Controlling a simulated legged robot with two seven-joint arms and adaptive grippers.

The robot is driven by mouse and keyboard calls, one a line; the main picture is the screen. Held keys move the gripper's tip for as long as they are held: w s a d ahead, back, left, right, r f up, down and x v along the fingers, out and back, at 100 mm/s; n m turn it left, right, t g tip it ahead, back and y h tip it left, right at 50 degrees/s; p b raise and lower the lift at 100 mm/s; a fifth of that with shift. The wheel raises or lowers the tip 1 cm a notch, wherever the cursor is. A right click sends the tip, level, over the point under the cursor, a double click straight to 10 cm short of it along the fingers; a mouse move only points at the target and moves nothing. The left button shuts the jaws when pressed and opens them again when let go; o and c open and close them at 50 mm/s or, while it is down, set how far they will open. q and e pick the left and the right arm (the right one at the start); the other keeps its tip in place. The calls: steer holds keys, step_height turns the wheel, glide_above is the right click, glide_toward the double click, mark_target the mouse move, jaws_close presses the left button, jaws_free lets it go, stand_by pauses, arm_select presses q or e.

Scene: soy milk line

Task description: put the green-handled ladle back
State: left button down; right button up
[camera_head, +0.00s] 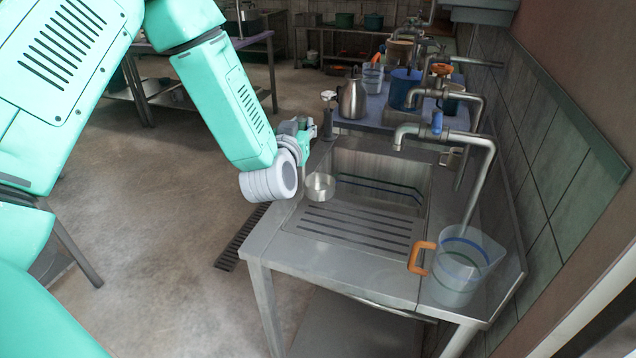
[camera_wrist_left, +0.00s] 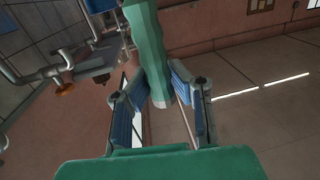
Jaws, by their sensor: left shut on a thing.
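My left gripper (camera_head: 298,132) is shut on the green-handled ladle. In the left wrist view the thick green handle (camera_wrist_left: 153,50) runs between the blue finger pads of that gripper (camera_wrist_left: 163,98). In the head view the ladle's metal bowl (camera_head: 320,187) hangs below the gripper, at the left side of the steel sink (camera_head: 365,222). Whether the bowl touches the sink cannot be told. Most of the ladle's shaft is hidden or too thin to make out. My right gripper is in neither view.
A clear pitcher (camera_head: 462,262) with an orange handle stands at the sink table's right front corner. A pipe tap (camera_head: 470,140) reaches over the sink from the right wall. Behind are a metal jug (camera_head: 352,98) and a blue bucket (camera_head: 404,90). The floor to the left is open.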

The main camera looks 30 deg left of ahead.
arm_select(q)
steer(key=f, duration=0.7)
steer(key=shift+s+a+f, duration=0.1)
steer(key=shift+a+f, duration=0.05)
steer(key=shift+a, duration=0.05)
steer(key=shift+d+f, duration=0.15)
steer(key=shift+f, duration=0.15)
steer(key=c, duration=1.5)
jaws_free()
steer(key=shift+f, duration=0.1)
steer(key=shift+c, duration=0.2)
